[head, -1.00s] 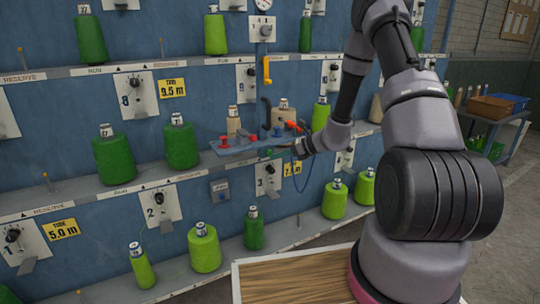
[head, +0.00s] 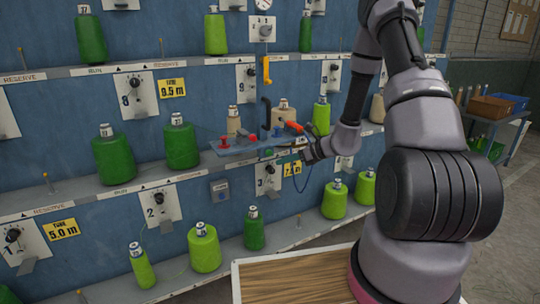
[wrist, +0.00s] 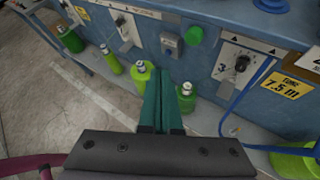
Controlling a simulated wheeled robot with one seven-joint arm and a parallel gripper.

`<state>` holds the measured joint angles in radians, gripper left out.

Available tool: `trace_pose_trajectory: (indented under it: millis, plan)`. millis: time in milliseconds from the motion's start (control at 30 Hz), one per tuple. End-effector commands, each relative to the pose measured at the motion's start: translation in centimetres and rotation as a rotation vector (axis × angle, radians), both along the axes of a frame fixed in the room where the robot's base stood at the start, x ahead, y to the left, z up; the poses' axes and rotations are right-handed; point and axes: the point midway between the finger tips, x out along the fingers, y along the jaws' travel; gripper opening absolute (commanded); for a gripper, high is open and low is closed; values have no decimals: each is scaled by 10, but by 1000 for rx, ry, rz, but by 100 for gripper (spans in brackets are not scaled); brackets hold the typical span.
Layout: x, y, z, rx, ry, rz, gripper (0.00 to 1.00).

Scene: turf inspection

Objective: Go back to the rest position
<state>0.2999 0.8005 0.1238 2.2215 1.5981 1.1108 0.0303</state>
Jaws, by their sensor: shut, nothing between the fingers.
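My gripper (wrist: 172,98) shows in the wrist view as two teal fingers side by side, shut and empty. It points down along the blue rack, with green cones on the low shelf beyond the fingertips. In the head view my arm reaches in from the right, and its wrist end hangs just right of the small blue tool shelf (head: 232,150). The fingertips are hard to make out there.
The blue rack (head: 90,230) holds several green cones and dials. A wood-topped surface (head: 295,278) lies below. Open floor (wrist: 50,100) shows left in the wrist view.

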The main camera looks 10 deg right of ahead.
Motion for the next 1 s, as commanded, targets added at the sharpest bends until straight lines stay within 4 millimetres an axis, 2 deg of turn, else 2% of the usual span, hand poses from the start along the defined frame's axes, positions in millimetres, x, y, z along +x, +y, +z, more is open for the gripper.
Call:
trace_pose_trajectory:
  millis: [167,267,367,500,600,833,1000]
  plan:
    - [0,1,5,-6,-10,12,0]
    - [-4,6,26,-36,-53,71,0]
    - [-14,16,64,-101,-135,187,0]
    - [-43,31,125,-232,-280,394,0]
    - [-68,37,162,-339,-379,537,0]
    - [-132,36,231,-618,-594,834,0]
    - [-179,23,270,-857,-739,1023,0]
